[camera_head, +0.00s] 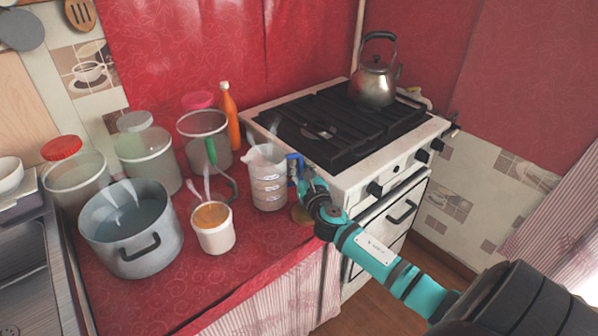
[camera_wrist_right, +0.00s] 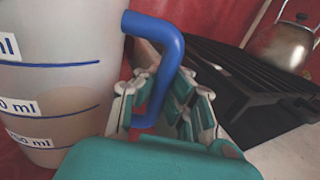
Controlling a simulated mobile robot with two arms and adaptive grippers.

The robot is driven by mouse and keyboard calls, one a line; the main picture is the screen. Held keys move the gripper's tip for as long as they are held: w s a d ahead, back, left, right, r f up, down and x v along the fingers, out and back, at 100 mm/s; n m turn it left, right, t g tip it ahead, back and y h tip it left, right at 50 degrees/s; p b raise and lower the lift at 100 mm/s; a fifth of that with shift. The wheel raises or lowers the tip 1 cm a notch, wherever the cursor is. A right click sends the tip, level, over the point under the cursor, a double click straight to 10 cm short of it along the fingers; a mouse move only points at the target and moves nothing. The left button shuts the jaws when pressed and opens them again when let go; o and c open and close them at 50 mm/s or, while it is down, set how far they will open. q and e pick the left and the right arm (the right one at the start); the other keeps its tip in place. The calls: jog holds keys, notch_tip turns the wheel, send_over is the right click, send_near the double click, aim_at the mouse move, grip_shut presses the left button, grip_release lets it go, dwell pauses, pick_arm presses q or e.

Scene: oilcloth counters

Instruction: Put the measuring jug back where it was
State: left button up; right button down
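The measuring jug (camera_head: 268,180) is a translucent beaker with a blue handle and white ml labels. It is upright at the counter's right side, beside the stove; whether its base touches the cloth is hard to tell. Its wall (camera_wrist_right: 50,75) and blue handle (camera_wrist_right: 165,55) fill the left and middle of the wrist view, with a brownish tint low inside. My right gripper (camera_head: 298,178) is at the handle. In the wrist view its two fingers (camera_wrist_right: 165,100) lie close on either side of the handle and look closed on it. My left gripper is out of view.
A pot of liquid (camera_head: 133,255), a white tub with orange contents (camera_head: 214,238) and several clear containers (camera_head: 148,165) stand left of the jug. An orange bottle (camera_head: 229,118) is behind. The stove (camera_head: 370,165) with a kettle (camera_head: 373,85) is right. The red counter front (camera_head: 215,285) is clear.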

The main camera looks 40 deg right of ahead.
jog(key=shift+f, duration=0.3)
jog(key=c, duration=2)
grip_release()
jog(key=shift+f, duration=0.2)
jog(key=o, duration=0.5)
jog(key=shift+r, duration=0.2)
jog(key=v, duration=1.2)
jog(key=shift+f, duration=0.15)
